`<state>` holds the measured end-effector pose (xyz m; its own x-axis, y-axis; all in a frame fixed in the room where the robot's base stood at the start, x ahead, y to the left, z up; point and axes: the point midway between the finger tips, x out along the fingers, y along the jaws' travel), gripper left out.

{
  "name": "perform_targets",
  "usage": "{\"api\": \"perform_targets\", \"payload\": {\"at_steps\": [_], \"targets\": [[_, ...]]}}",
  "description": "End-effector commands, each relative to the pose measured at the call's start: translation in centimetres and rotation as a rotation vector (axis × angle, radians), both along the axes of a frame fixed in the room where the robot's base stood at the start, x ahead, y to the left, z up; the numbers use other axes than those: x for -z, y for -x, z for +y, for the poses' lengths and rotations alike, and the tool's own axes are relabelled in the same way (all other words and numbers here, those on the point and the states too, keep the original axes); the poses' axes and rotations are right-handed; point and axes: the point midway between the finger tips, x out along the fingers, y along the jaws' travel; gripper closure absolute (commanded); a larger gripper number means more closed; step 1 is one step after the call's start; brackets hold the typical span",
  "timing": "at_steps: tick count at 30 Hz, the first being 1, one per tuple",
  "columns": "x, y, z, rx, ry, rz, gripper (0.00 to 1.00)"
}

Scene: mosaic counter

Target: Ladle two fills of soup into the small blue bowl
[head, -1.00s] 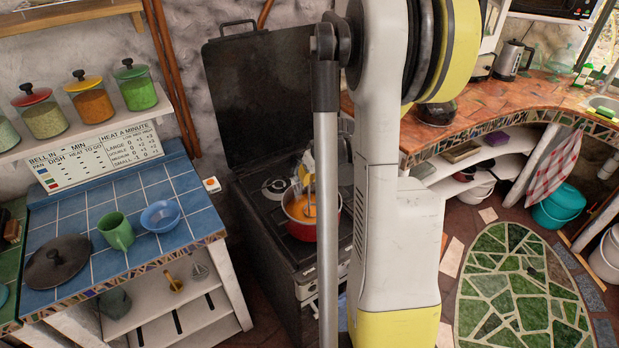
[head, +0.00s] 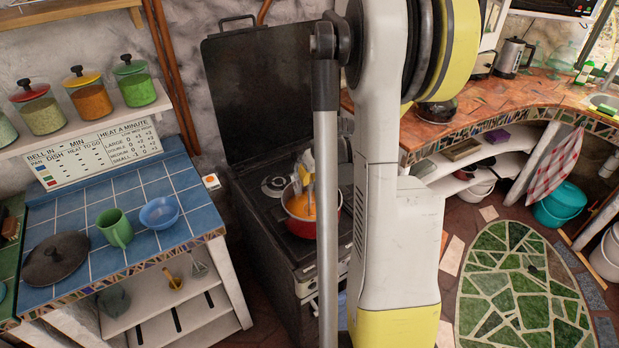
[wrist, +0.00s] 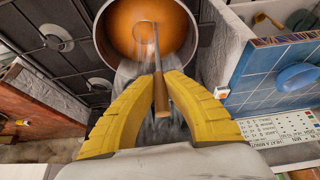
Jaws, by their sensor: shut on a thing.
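The small blue bowl (head: 159,213) stands upright on the blue-tiled counter, and nothing shows inside it. It also appears at the right edge of the wrist view (wrist: 298,77). The red pot (head: 300,228) of orange soup (head: 303,206) sits on the stove; its rim (wrist: 190,50) and soup fill the top of the wrist view. My gripper (wrist: 160,80) is shut on the ladle's handle (wrist: 161,97). The ladle's round head (wrist: 143,31) is over or in the soup; I cannot tell how deep. In the head view my gripper (head: 304,170) is above the pot, partly beside my arm.
A green mug (head: 115,228) stands left of the bowl, and a dark lid (head: 57,259) lies farther left. The stove's raised black cover (head: 262,95) stands behind the pot. A shelf with jars (head: 85,95) is above the blue counter.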

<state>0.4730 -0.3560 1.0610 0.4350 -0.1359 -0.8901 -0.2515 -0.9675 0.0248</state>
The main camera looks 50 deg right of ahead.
Motion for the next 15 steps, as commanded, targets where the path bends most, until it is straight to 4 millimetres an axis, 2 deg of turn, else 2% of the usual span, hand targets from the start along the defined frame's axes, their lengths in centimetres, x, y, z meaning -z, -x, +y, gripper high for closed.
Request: {"api": "perform_targets", "payload": {"at_steps": [15], "targets": [[-4.1, 0.0, 0.0, 0.000, 0.000, 0.000, 1.00]]}}
